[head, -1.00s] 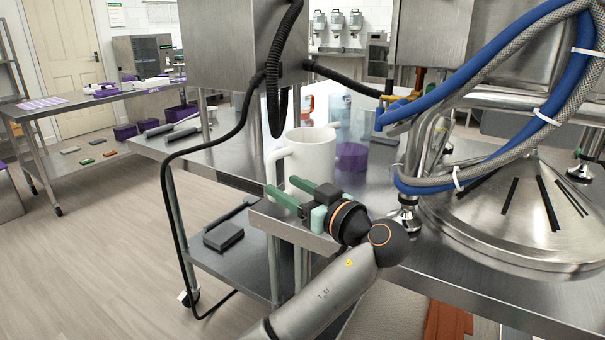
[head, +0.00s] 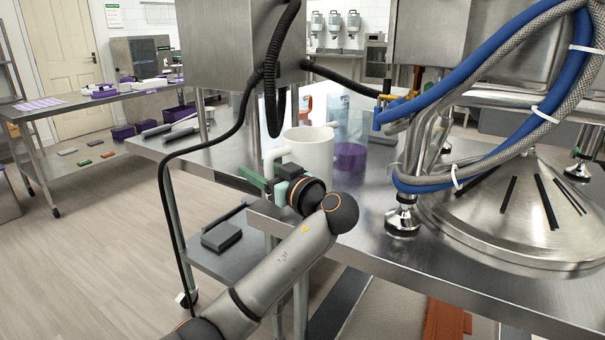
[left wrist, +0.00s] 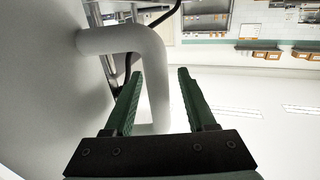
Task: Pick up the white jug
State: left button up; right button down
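The white jug (head: 313,152) stands upright on the steel table, with its handle (head: 272,155) facing left. My left gripper (head: 266,176) is at the handle side of the jug, with its green fingers apart. In the left wrist view the jug's wall (left wrist: 45,85) fills the left side. My right gripper is not in view.
A purple-based clear container (head: 350,155) stands just right of the jug. A black hose (head: 275,80) hangs behind the handle. Blue hoses (head: 480,165) and a steel cone-shaped lid (head: 520,215) take up the right. The steel table's front edge (head: 380,265) runs below the jug.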

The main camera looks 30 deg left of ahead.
pick_arm(q)
grip_shut()
dwell(1.1)
jog(key=shift+r, duration=0.1)
